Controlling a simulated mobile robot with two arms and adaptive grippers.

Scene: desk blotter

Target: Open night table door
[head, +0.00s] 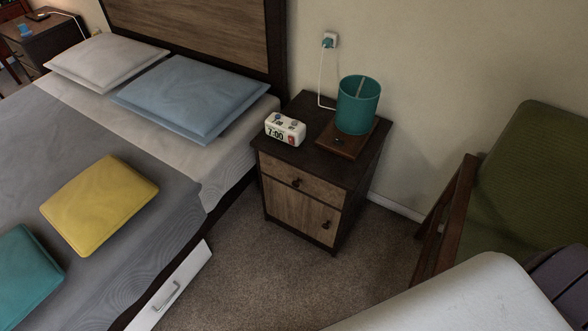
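The night table (336,184) stands against the wall, right of the bed, with a dark frame and top. Its wooden drawer front (287,181) has a dark round knob (297,183). Below it is the wooden door (306,215), which is shut, with a dark knob (326,225) near its right edge. Neither of my grippers is in view.
The bed (150,211) with pillows is on the left. A green armchair (525,175) is on the right. Carpet (284,272) in front of the door is clear.

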